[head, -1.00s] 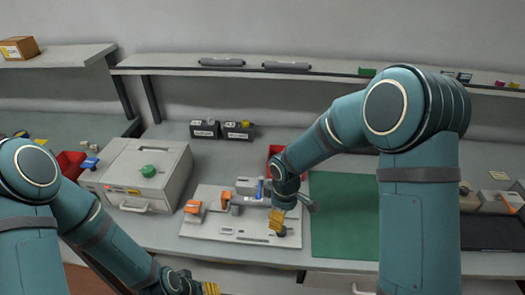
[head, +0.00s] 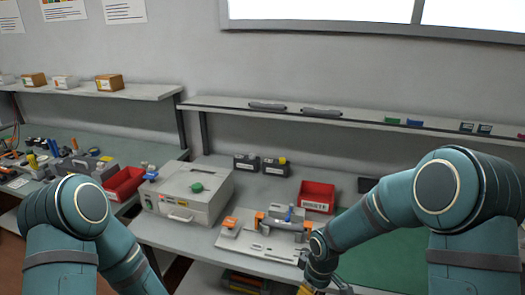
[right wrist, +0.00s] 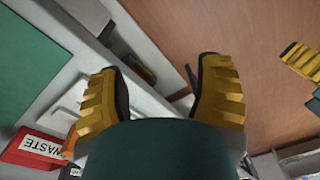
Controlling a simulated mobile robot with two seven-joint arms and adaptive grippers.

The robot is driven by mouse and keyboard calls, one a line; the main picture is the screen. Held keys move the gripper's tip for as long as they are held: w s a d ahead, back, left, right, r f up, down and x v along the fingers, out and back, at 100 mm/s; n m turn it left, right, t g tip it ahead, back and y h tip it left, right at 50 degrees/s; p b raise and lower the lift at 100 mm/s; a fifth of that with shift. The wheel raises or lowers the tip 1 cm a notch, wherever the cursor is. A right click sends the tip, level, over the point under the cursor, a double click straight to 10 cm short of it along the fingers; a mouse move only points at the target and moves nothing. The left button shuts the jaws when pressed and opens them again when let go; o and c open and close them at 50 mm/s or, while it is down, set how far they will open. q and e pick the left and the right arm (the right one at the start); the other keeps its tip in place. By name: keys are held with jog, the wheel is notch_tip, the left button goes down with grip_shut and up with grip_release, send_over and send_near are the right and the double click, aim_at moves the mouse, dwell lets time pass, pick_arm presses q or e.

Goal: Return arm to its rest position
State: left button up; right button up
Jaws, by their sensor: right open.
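My right arm comes in from the right in the head view. Its gripper (head: 318,289) is at the bottom edge, by the front right corner of the white fixture plate (head: 262,246), and is partly cut off. In the right wrist view the two yellow fingers of my right gripper (right wrist: 160,72) are spread, with nothing between them. My left arm is at the lower left of the head view and its gripper is out of that frame. One yellow finger, apparently of my left gripper (right wrist: 301,60), shows at the right of the wrist view.
A shelf (head: 350,117) runs above.

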pick_arm(q)
jog(key=shift+w+f, duration=0.15)
jog(key=shift+w, duration=0.4)
pick_arm(e)
jog(key=s+a+f+m+t+y, duration=0.2)
jog(key=s+a+f+m+y, duration=0.1)
jog(key=s+f+m, duration=0.7)
jog(key=shift+s+m, duration=0.7)
jog(key=shift+s, duration=0.2)
jog(key=shift+a+f, duration=0.1)
jog(key=shift+f, duration=0.05)
